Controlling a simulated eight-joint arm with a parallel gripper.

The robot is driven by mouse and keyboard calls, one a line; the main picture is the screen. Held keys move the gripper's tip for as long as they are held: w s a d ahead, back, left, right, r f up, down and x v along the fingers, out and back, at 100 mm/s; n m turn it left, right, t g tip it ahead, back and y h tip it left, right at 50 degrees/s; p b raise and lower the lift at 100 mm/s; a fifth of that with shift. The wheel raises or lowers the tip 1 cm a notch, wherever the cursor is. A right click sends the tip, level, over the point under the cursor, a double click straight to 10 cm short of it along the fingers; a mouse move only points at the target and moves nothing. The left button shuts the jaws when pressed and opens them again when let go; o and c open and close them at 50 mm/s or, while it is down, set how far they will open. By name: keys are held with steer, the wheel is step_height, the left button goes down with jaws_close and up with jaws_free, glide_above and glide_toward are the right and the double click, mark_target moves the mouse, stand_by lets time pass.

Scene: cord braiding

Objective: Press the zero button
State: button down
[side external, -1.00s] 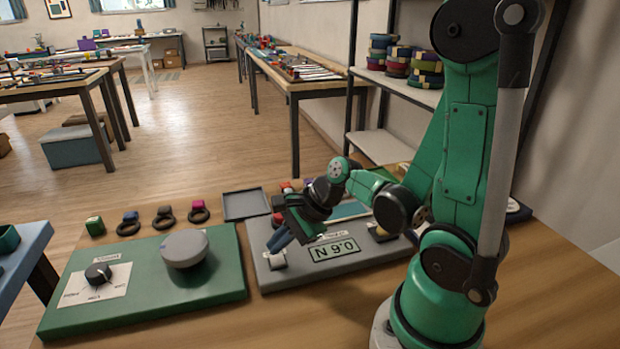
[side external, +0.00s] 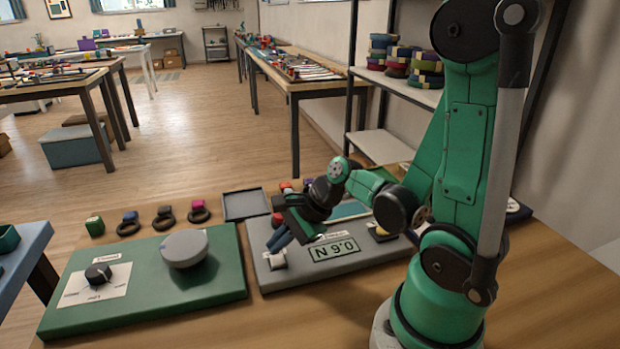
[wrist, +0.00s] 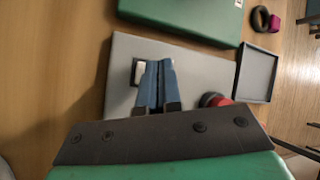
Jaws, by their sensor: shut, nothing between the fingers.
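A white button (side external: 278,260) in a dark frame sits on the grey panel (side external: 330,277), near its left end in the side view. The white button also shows in the wrist view (wrist: 138,72), just left of the fingertips. My gripper (side external: 272,249) points down at the button with its blue fingers shut and empty. In the wrist view the shut fingers (wrist: 158,66) lie beside the button. I cannot tell whether the tips touch the button or panel. A display (side external: 334,250) on the panel shows upside down and seems to read 0.6 N.
A green board (side external: 140,315) with a grey round knob (side external: 185,248) and a black dial (side external: 98,274) lies left of the panel. A red round part (wrist: 215,99) shows right of the fingers. A grey tray (side external: 245,204) and several small rings lie behind.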

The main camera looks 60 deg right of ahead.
mark_target(276, 263)
steer(key=shift+r, duration=0.1)
stand_by(0.3)
steer(key=shift+r, duration=2.4)
steer(key=n, duration=0.3)
steer(key=a+n, duration=0.1)
steer(key=n, duration=0.1)
steer(key=shift+w+r+h, duration=0.1)
steer(key=shift+r+h, duration=0.15)
steer(key=shift+h, duration=0.15)
steer(key=a+r+n, duration=0.1)
steer(key=n, duration=0.4)
steer(key=a+r+n+h, duration=0.1)
steer(key=n, duration=0.5)
steer(key=a+r+n+h, duration=0.1)
steer(key=n, duration=0.5)
steer(key=shift+w+r, duration=0.2)
steer(key=shift+r, duration=0.1)
steer(key=shift+d, duration=0.1)
